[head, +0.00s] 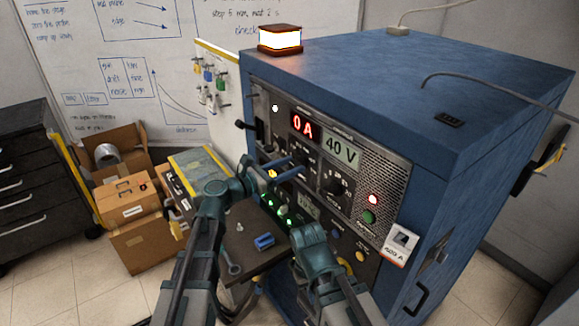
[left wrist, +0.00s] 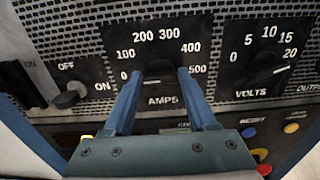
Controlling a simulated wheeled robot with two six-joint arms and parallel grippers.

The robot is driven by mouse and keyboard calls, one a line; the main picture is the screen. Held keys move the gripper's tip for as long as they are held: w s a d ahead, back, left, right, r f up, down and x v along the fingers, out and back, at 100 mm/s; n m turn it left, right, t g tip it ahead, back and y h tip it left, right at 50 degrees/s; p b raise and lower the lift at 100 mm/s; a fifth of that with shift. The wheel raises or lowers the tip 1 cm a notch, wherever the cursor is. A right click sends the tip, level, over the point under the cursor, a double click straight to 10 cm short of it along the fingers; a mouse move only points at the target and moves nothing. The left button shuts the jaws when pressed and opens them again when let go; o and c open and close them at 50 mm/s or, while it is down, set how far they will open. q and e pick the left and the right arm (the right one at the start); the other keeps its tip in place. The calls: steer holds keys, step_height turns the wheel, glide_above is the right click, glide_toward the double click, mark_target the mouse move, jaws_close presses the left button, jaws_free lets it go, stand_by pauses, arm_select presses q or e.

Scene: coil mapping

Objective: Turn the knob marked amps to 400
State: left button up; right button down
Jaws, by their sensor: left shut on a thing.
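In the left wrist view the dark amps knob (left wrist: 160,70) sits on a black scale plate marked 0, 100, 200, 300, 400 and 500. The two blue fingers of my left gripper (left wrist: 158,76) are on either side of it, shut on it. The knob's pointer is hard to make out between the fingers. In the head view my left gripper (head: 281,167) reaches the front panel of the blue cabinet (head: 350,75). A red display (head: 304,126) there reads 0 A. My right arm stands low in front of the cabinet; its jaws cannot be made out.
The volts knob (left wrist: 266,72) is right of the amps knob, pointing near 20. An on/off switch (left wrist: 70,95) is to the left. A dark shelf (head: 240,255) juts out below the panel. Cardboard boxes (head: 140,240) stand on the floor at left.

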arm_select(q)
steer(key=shift+m, duration=0.3)
steer(key=m, duration=0.6)
steer(key=shift+s+d+f+m, duration=0.1)
steer(key=shift+s+m, duration=0.05)
steer(key=shift+m, duration=0.15)
steer(key=m, duration=0.3)
steer(key=shift+m, duration=0.4)
steer(key=m, duration=0.3)
steer(key=shift+s+f+m, duration=0.1)
steer(key=shift+f+m, duration=0.05)
steer(key=shift+m, duration=0.15)
steer(key=m, duration=0.9)
steer(key=m+b, duration=0.1)
steer(key=m, duration=0.3)
steer(key=shift+f+m, duration=0.25)
steer(key=shift+m, duration=0.15)
steer(key=o, duration=1.4)
steer(key=shift+c, duration=0.2)
